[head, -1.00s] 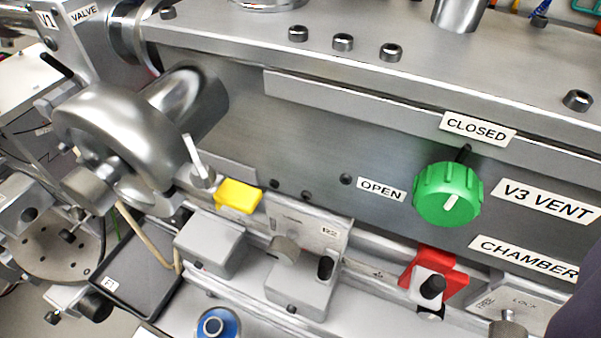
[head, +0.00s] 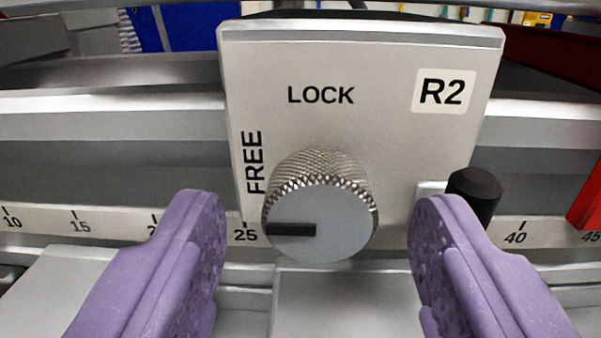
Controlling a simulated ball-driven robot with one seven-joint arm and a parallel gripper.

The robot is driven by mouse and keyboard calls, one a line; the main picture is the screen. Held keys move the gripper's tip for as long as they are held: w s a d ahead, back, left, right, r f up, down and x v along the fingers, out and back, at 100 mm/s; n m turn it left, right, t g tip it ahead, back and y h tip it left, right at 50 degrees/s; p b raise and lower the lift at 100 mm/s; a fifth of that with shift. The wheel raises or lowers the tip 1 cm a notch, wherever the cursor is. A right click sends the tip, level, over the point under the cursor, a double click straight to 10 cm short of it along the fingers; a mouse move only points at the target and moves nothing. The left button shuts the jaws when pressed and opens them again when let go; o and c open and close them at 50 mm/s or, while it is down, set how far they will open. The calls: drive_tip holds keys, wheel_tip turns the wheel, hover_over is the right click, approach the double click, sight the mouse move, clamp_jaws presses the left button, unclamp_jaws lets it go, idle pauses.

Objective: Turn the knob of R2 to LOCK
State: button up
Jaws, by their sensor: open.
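The R2 plate (head: 380,140) stands upright in the middle of the view, with LOCK printed above the knob and FREE printed sideways at its left. The knurled metal knob (head: 320,212) has a flat grey face, and its black pointer mark points left, towards the FREE side. My gripper (head: 318,250) is open, with one purple finger to the left of the knob and one to the right. Gaps show between both fingers and the knob, so neither appears to touch it.
A black-capped post (head: 474,190) stands just right of the knob, close behind my right finger. A rail scale (head: 110,222) with printed numbers runs behind the plate. A red block (head: 588,195) is at the right edge.

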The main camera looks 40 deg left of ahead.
drive_tip(key=shift+w+a, duration=0.25)
drive_tip(key=shift+w, duration=0.15)
drive_tip(key=c, duration=1)
drive_tip(key=shift+c, duration=0.2)
